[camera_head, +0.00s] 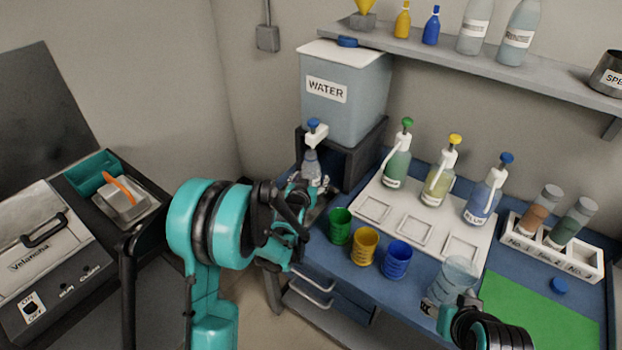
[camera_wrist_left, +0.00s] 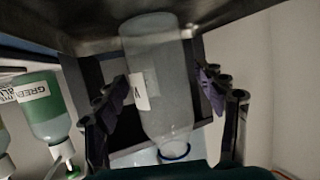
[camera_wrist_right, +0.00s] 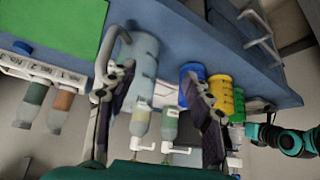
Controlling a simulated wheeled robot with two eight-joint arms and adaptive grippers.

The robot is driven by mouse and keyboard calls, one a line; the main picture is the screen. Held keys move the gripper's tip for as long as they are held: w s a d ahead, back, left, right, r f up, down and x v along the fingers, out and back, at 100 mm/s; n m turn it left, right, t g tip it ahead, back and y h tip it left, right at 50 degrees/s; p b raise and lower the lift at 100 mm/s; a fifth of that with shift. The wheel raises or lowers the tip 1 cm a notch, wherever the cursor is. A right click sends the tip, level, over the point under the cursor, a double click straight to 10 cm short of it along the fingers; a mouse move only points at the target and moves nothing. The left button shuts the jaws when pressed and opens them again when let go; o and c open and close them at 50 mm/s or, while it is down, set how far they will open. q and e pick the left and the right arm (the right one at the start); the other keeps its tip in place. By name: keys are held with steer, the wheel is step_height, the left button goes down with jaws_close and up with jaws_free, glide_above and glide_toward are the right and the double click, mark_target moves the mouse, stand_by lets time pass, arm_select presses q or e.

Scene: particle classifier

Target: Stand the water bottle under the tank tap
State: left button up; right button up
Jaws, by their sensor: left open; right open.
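The water bottle (camera_head: 311,165), clear with a pale label, stands under the tap (camera_head: 316,130) of the water tank (camera_head: 345,100). Its lower part is hidden behind my left gripper (camera_head: 306,192). In the left wrist view, the bottle (camera_wrist_left: 158,85) shows upside down, with a blue ring at its mouth. The fingers of my left gripper (camera_wrist_left: 162,92) are open on either side of it, with gaps showing. My right gripper (camera_head: 448,312) is open beside a clear jug (camera_head: 455,277) at the table's front. In the right wrist view, the jug (camera_wrist_right: 143,60) shows between its fingers (camera_wrist_right: 162,95).
Green (camera_head: 340,226), yellow (camera_head: 363,246) and blue (camera_head: 396,260) cups stand along the front edge. A white tray (camera_head: 372,208) carries several pump bottles behind them. A vial rack (camera_head: 550,250) and green mat (camera_head: 535,312) lie right. A shelf (camera_head: 480,64) hangs above.

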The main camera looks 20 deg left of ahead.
arm_select(q)
steer(key=s+d+r+g+p, duration=0.1)
steer(key=s+r+g, duration=0.1)
steer(key=s, duration=1)
steer(key=s+d+r+g+p, duration=0.1)
steer(key=s+r, duration=0.3)
steer(key=s, duration=0.8)
steer(key=s+d+r+g+p, duration=0.1)
steer(key=s+r+g, duration=0.2)
steer(key=s, duration=0.9)
steer(key=shift+s+r+m+g+h, duration=0.3)
steer(key=shift+r+g+h, duration=0.1)
steer(key=shift+g, duration=0.1)
